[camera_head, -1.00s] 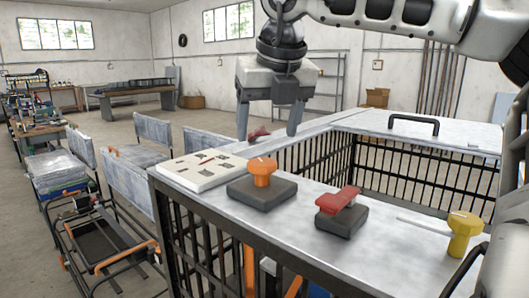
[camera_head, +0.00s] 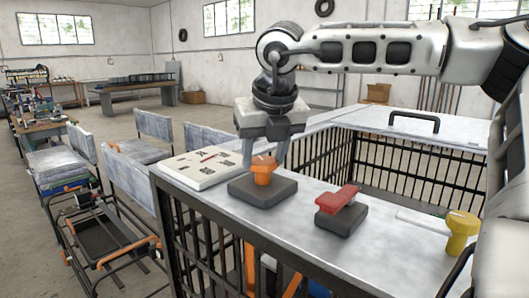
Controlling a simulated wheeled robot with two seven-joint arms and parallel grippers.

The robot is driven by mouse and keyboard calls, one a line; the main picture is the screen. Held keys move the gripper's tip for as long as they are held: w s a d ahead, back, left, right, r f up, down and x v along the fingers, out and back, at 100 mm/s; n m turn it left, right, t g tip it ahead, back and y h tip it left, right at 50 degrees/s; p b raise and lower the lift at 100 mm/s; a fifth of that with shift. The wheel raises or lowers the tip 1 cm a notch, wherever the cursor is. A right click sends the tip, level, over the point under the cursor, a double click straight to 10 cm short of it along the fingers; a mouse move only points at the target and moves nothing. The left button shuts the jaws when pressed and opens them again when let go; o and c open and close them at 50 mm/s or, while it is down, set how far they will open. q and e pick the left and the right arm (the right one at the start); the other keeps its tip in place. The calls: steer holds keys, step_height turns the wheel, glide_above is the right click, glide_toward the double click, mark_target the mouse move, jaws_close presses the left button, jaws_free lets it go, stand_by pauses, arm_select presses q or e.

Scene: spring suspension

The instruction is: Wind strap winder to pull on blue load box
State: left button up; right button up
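An orange knob (camera_head: 264,170) stands on a dark square base (camera_head: 262,191) on the grey cage top. A red handle (camera_head: 338,200) sits on another dark base, and a yellow knob (camera_head: 462,232) stands at the right. The frames do not show which one is the strap winder. My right gripper (camera_head: 264,160) points down at the orange knob with its fingers apart, one to each side of the cap; I cannot tell whether they touch it. Small blue parts (camera_head: 270,264) show below the cage top; I cannot tell whether they are the load box. My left gripper is not in view.
A pale panel with small markings (camera_head: 203,168) lies left of the orange knob. The barred cage (camera_head: 405,181) has a black handle (camera_head: 414,122) on its far top. Chairs and a trolley (camera_head: 100,245) stand at the left. The top between the red and yellow parts is mostly clear.

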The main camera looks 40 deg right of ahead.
steer(key=m+b, duration=0.1)
steer(key=b, duration=0.1)
steer(key=shift+f+b, duration=0.25)
steer(key=shift+b, duration=0.15)
steer(key=shift+r+m+h+b, duration=0.2)
steer(key=shift+m+h+b, duration=0.1)
steer(key=shift+m+b, duration=0.15)
steer(key=shift+r, duration=0.1)
steer(key=o, duration=0.8)
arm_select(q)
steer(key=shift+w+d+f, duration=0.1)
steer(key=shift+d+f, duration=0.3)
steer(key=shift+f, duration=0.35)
arm_select(e)
steer(key=shift+o, duration=0.9)
steer(key=shift+g, duration=0.3)
steer(key=shift+a, duration=0.1)
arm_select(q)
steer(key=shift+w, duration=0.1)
arm_select(e)
steer(key=v, duration=1.6)
